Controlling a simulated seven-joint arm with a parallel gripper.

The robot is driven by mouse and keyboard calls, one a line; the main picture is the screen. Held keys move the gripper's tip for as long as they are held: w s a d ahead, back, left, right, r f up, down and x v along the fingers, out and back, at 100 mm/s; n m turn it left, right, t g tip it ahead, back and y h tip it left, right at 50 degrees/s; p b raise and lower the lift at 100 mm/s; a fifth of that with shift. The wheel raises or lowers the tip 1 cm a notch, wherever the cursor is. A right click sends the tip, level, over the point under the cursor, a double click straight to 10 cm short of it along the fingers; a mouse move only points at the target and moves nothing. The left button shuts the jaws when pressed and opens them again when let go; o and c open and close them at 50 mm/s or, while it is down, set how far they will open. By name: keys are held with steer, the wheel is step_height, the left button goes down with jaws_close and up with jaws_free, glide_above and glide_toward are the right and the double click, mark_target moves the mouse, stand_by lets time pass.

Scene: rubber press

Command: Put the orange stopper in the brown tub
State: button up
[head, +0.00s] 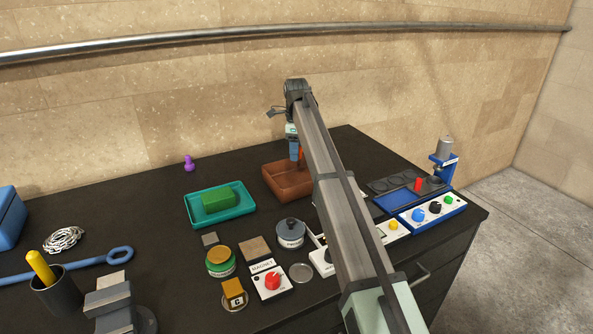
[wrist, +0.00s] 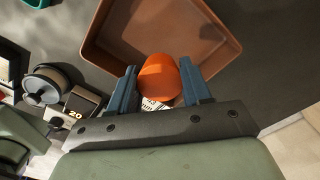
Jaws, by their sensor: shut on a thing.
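The brown tub (head: 281,190) stands on the dark bench, right of the teal tray, and is empty where its floor shows. My gripper (wrist: 160,88) is shut on the orange stopper (wrist: 158,76), which sits between the two blue fingers. In the wrist view the stopper overlaps the near side of the tub (wrist: 205,40). In the head view my gripper (head: 297,158) hangs over the tub, with a bit of the orange stopper (head: 302,154) beside the fingers. My arm hides part of the tub's right side. The stopper's height above the tub floor is hard to tell.
A teal tray (head: 187,215) with a green block (head: 219,201) stands left of the tub. A grey round pot (head: 291,233) stands in front of it. A blue panel with knobs (head: 433,213) and a blue press (head: 444,165) are at the right.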

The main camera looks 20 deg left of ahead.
mark_target(296, 182)
steer(key=shift+m, duration=0.4)
steer(key=shift+f, duration=5.05)
steer(key=o, duration=1.1)
steer(key=shift+f, duration=0.1)
steer(key=shift+c, duration=0.2)
step_height(296, 182, up, 12)
steer(key=shift+r, duration=0.15)
